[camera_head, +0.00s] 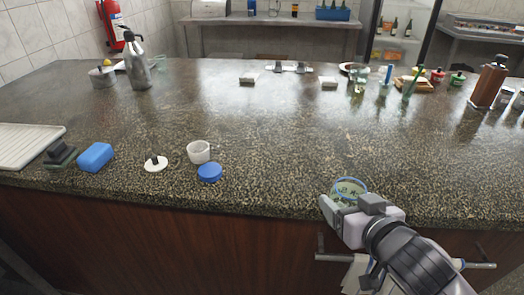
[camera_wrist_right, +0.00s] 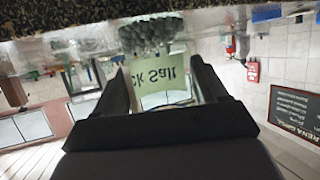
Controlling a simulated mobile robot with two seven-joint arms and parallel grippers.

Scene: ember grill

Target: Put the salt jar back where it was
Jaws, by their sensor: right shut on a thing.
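The salt jar (camera_head: 350,187) is a clear jar with a blue rim, seen at the front edge of the counter in the head view. My right gripper (camera_head: 342,208) is shut on it. In the right wrist view, which is upside down, the jar's label (camera_wrist_right: 158,77) reads "ck Salt" between the two fingers, with dark grainy contents. I cannot tell whether the jar touches the counter. A blue round lid (camera_head: 210,173) lies on the counter left of the gripper. My left gripper is not in view.
A white cup (camera_head: 199,151), a white disc with a black knob (camera_head: 155,163), a blue sponge (camera_head: 95,157) and a white tray (camera_head: 25,146) are on the left. The counter's middle (camera_head: 290,125) is clear.

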